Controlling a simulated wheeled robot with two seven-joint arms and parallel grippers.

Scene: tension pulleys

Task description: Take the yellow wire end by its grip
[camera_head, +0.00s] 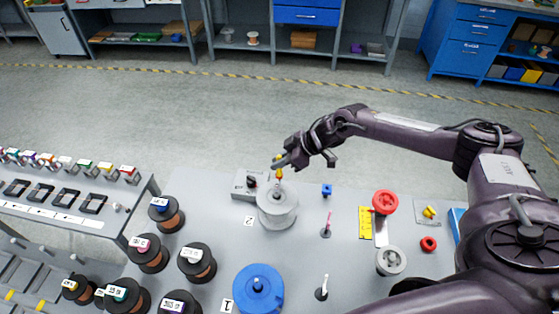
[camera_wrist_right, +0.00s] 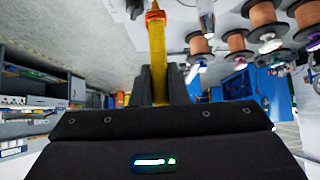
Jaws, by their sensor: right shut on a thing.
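The yellow wire end (camera_head: 279,172) is above the grey pulley (camera_head: 277,205) marked 2, at the far edge of the table. My right gripper (camera_head: 283,161) reaches over from the right and is shut on its yellow grip. In the right wrist view the yellow grip (camera_wrist_right: 157,45) stands up between the two dark fingers (camera_wrist_right: 159,88) of this gripper, with an orange-red part (camera_wrist_right: 155,15) at its far end. My left gripper is not in view.
A blue pulley (camera_head: 258,289) marked 1 stands at the front. Several copper wire spools (camera_head: 166,214) stand on the left. A red knob (camera_head: 385,202), a yellow scale (camera_head: 365,222) and a grey wheel (camera_head: 391,260) are to the right. The floor behind the table is clear.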

